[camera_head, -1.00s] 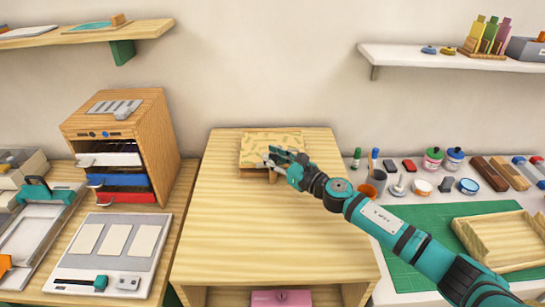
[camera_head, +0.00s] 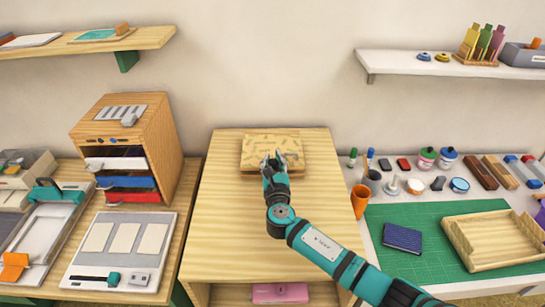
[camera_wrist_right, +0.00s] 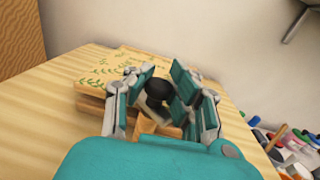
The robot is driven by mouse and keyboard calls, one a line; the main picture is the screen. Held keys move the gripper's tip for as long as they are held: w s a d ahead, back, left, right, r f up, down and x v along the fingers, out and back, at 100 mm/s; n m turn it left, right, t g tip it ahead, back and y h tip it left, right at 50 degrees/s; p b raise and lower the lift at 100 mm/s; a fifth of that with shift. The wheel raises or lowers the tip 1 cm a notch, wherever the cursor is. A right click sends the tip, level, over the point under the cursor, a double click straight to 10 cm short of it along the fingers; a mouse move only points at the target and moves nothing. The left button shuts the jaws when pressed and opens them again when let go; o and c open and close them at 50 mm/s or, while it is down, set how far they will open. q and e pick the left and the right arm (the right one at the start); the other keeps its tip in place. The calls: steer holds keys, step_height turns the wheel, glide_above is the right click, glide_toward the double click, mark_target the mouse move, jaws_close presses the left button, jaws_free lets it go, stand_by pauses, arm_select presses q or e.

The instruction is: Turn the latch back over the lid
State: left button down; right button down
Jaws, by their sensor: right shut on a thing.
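The box (camera_head: 255,170) stands on the wooden cabinet top, its pale lid (camera_head: 262,144) printed with leaves. The lid lies flat and looks closed; its leaf print also shows in the right wrist view (camera_wrist_right: 108,68). My right gripper (camera_head: 273,159) is at the front edge of the lid, coming from the front. In the right wrist view its fingers (camera_wrist_right: 159,90) are shut around a dark round knob (camera_wrist_right: 157,90), which I take to be on the latch. The rest of the latch is mostly hidden by the fingers, so its angle cannot be told. My left gripper is not in view.
The wooden cabinet top (camera_head: 225,220) is bare around the box. A wooden drawer unit (camera_head: 160,135) stands to the left.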

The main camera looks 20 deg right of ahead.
steer(key=m+h, duration=0.1)
steer(key=m+g+h, duration=0.1)
steer(key=shift+a+f+h+b, duration=0.15)
steer(key=shift+f+h+b, duration=0.15)
steer(key=shift+h, duration=0.1)
steer(key=m+g+h+b, duration=0.2)
steer(key=h, duration=0.1)
steer(key=shift+f+m+h, duration=0.15)
steer(key=shift+m+h, duration=0.15)
steer(key=m+g+h+b, duration=0.3)
steer(key=shift+h, duration=0.4)
steer(key=shift+s+m+g+h+b, duration=0.15)
steer(key=shift+m+g+h+b, duration=0.85)
steer(key=shift+g+b, duration=0.45)
steer(key=shift+r, duration=0.2)
steer(key=c, duration=1.1)
jaws_free()
steer(key=shift+r, duration=0.15)
